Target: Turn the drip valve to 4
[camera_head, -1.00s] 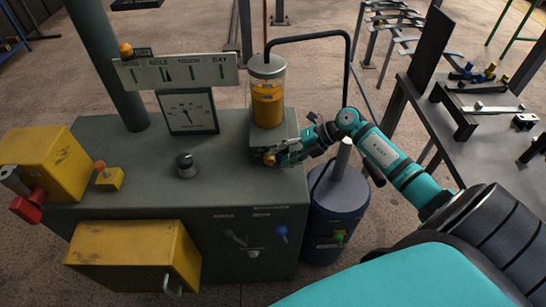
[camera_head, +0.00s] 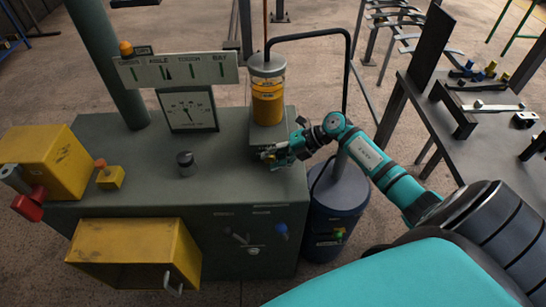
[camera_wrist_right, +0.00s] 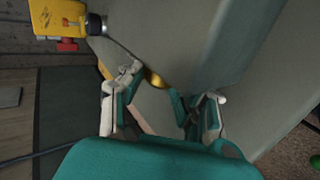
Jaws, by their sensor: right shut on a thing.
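The drip valve shows as a small brass knob (camera_wrist_right: 155,78) on the front of the block below the glass oiler (camera_head: 267,100), which holds amber oil. My right gripper (camera_head: 272,155) reaches in from the right, low at the front of that block. In the right wrist view, the fingers of this gripper (camera_wrist_right: 156,84) are on either side of the knob and shut on it. In the head view the fingers mostly hide the knob, and I cannot read its setting. My left gripper is not in view.
A label board (camera_head: 178,69) and a dial gauge (camera_head: 188,109) stand behind a dark knob (camera_head: 186,163) on the green cabinet (camera_head: 130,160). Yellow boxes (camera_head: 45,160) are at left. A blue drum (camera_head: 338,210) stands below my right arm. A workbench (camera_head: 470,135) is at right.

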